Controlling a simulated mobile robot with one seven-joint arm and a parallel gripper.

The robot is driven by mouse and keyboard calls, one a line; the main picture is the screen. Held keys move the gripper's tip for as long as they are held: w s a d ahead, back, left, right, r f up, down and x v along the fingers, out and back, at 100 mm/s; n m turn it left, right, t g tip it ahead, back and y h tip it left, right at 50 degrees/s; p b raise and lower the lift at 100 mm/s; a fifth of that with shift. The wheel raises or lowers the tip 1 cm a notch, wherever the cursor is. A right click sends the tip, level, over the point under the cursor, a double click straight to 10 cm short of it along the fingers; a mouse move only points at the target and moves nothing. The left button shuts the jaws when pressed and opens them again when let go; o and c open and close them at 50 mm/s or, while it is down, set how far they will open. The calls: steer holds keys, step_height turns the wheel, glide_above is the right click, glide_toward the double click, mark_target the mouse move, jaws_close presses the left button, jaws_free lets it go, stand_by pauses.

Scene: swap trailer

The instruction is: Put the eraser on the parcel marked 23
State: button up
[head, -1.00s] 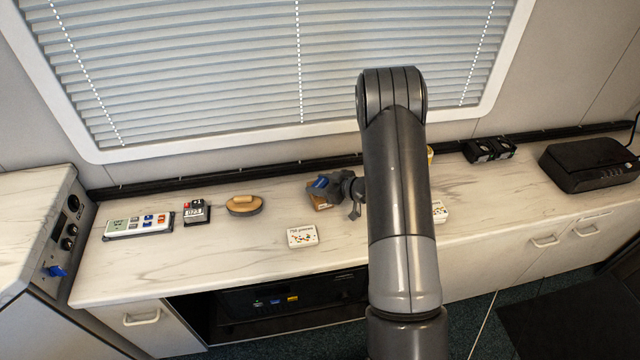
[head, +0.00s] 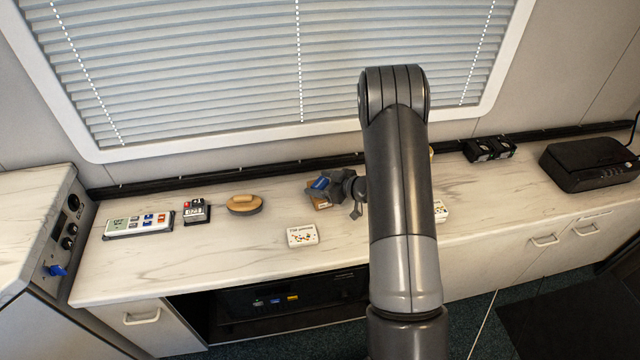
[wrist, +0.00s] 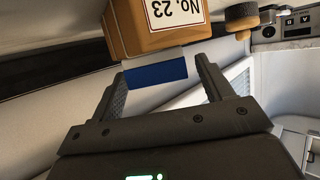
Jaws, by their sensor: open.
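The parcel marked No. 23 (wrist: 170,20) is a brown box at the top of the wrist view, its label upside down. In the head view the parcel (head: 322,204) shows only partly behind my gripper. The eraser (wrist: 156,74), blue with a pale part, appears against the parcel's top side, as if resting on it. My gripper (wrist: 162,72) is open, one finger on each side of the eraser, with gaps visible. In the head view my gripper (head: 338,190) is at the parcel.
A wooden-handled brush (head: 244,204), a small calendar-like block (head: 196,211) and a keypad device (head: 139,225) stand left on the counter. A white card box (head: 303,236) lies in front; another (head: 440,211) is right of my arm. A black router (head: 592,164) is far right.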

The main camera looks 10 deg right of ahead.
steer(key=v, duration=1.1)
steer(key=w+d+r+m+t+h, duration=0.25)
steer(key=r+h, duration=0.45)
steer(key=r, duration=0.6)
steer(key=s+d+r+m+g+h, duration=0.1)
steer(key=s+r+m+h, duration=0.3)
steer(key=r, duration=0.6)
steer(key=s+a+r+g, duration=0.1)
steer(key=s+a, duration=0.2)
steer(key=s, duration=0.6)
steer(key=s+a+r+m+g+y, duration=0.1)
steer(key=s+a, duration=0.3)
steer(key=s, duration=0.5)
steer(key=s+a+r+m+g, duration=0.1)
steer(key=s+a+r+g, duration=0.2)
steer(key=s, duration=0.7)
steer(key=shift+a+r, duration=0.2)
steer(key=shift+a, duration=0.05)
steer(key=shift+o, duration=0.6)
steer(key=shift+m+g, duration=0.25)
